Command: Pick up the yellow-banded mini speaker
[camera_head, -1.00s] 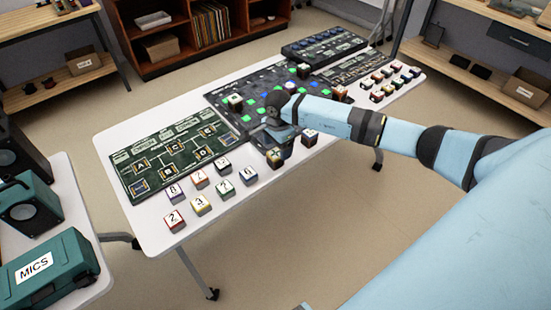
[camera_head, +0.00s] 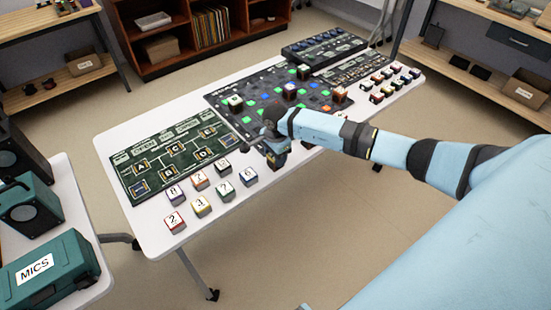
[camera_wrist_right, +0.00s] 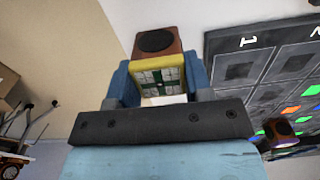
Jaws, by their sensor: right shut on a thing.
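The yellow-banded mini speaker (camera_wrist_right: 158,62) is between the two blue fingers of my right gripper (camera_wrist_right: 160,82) in the right wrist view. It has a reddish-brown body with a round black driver, a yellow band and a pale face with a dark green grid. The fingers are shut on its sides. In the head view my right gripper (camera_head: 275,148) is over the near edge of the white table, right of the numbered cubes. There the speaker is small and dark, and I cannot tell whether it touches the table. My left gripper is not in view.
The white table (camera_head: 150,231) holds a green lettered board (camera_head: 160,157), numbered cubes (camera_head: 200,206) and a dark grid board (camera_head: 222,101) with several small speakers. Another speaker (camera_wrist_right: 280,130) shows near the gripper. A teal MICS case (camera_head: 60,265) stands at left. Floor is open in front.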

